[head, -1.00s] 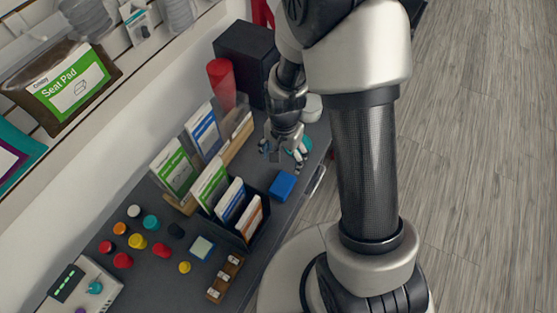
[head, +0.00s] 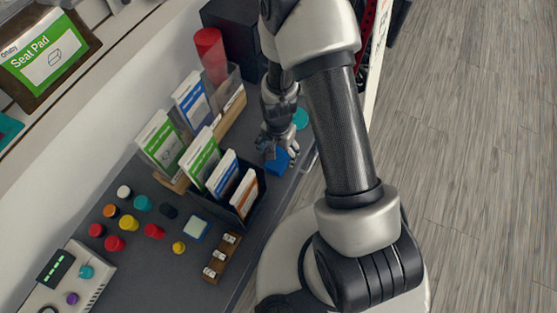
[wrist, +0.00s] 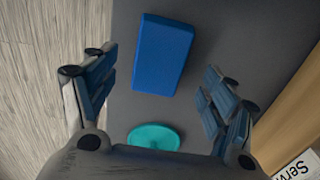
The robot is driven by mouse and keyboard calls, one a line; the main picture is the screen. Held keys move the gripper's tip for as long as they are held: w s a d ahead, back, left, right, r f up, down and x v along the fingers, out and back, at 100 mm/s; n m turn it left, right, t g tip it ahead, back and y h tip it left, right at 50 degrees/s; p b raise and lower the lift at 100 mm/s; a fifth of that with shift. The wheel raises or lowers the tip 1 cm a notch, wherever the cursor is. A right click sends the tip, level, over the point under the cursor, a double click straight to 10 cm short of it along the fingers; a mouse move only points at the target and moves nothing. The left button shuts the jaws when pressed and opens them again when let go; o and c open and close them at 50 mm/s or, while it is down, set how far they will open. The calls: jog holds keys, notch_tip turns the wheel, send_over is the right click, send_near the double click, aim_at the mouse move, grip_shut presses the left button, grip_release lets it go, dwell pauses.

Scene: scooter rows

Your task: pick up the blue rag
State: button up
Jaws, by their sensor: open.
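The blue rag (head: 277,160) is a folded blue block lying flat on the dark grey counter, near its front edge. In the wrist view the blue rag (wrist: 163,54) lies ahead, between the lines of the two fingers and apart from them. My gripper (wrist: 158,92) is open and empty, its fingers spread wide. In the head view my gripper (head: 279,146) is just over the rag and hides part of it.
A teal disc (wrist: 153,136) lies on the counter (wrist: 125,100) close to my gripper. A dark holder with upright packets (head: 240,192) stands left of the rag. A red cylinder (head: 210,52) and a black box (head: 238,45) stand farther back. Several coloured knobs lie front left.

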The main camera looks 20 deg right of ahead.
aim_at(278, 158)
notch_tip(278, 158, down, 4)
jog(key=shift+b, duration=0.7)
jog(key=shift+c, duration=0.4)
jog(key=c, duration=1)
jog(key=shift+r, duration=0.15)
notch_tip(278, 158, up, 20)
jog(key=p, duration=0.6)
jog(key=shift+p, duration=0.35)
